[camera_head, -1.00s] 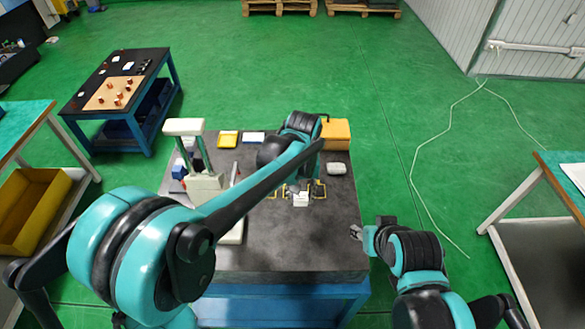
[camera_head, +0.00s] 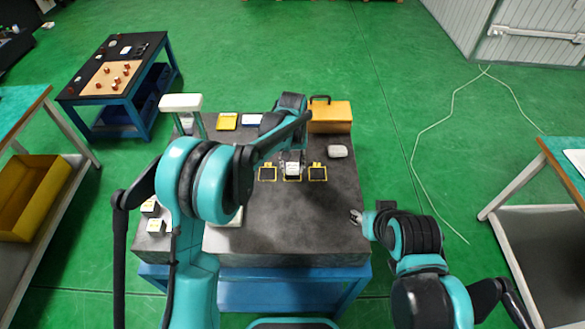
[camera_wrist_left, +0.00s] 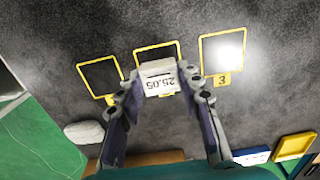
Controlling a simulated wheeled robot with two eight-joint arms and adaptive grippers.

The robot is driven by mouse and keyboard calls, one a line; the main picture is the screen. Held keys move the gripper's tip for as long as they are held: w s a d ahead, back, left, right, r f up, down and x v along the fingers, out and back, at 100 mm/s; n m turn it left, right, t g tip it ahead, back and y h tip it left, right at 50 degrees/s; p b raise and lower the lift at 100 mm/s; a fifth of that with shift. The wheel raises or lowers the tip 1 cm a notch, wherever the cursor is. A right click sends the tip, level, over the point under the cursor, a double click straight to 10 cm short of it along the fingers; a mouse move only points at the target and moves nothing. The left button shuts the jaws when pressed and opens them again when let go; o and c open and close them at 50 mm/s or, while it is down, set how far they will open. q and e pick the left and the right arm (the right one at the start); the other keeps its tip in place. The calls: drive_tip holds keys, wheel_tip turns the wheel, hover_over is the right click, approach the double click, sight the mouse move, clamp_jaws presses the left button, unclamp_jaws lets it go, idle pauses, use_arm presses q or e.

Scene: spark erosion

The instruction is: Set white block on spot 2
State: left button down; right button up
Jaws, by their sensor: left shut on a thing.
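The white block (camera_wrist_left: 160,76), printed 25.05, is between the fingers of my left gripper (camera_wrist_left: 161,98) in the left wrist view. My left gripper is shut on it. It lies over the middle yellow-framed dark spot (camera_wrist_left: 155,52) and hides much of it. I cannot tell whether the block touches the surface. In the head view, the block (camera_head: 292,168) is at the middle of three framed spots, below my left gripper. A framed spot lies on either side, left (camera_head: 268,173) and right (camera_head: 317,173). My right gripper (camera_head: 356,217) is open and empty at the table's right edge.
The dark worktable (camera_head: 300,225) has clear room in front of the spots. An orange box (camera_head: 330,116) stands behind, and a pale rounded object (camera_head: 337,151) lies to the right. Yellow (camera_head: 227,121) and blue-edged (camera_head: 252,120) trays are at the back. Small white blocks (camera_head: 155,226) stand at left.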

use_arm(q)
drive_tip(key=shift+f, duration=0.7)
drive_tip(key=c, duration=1)
unclamp_jaws()
drive_tip(key=shift+f, duration=0.1)
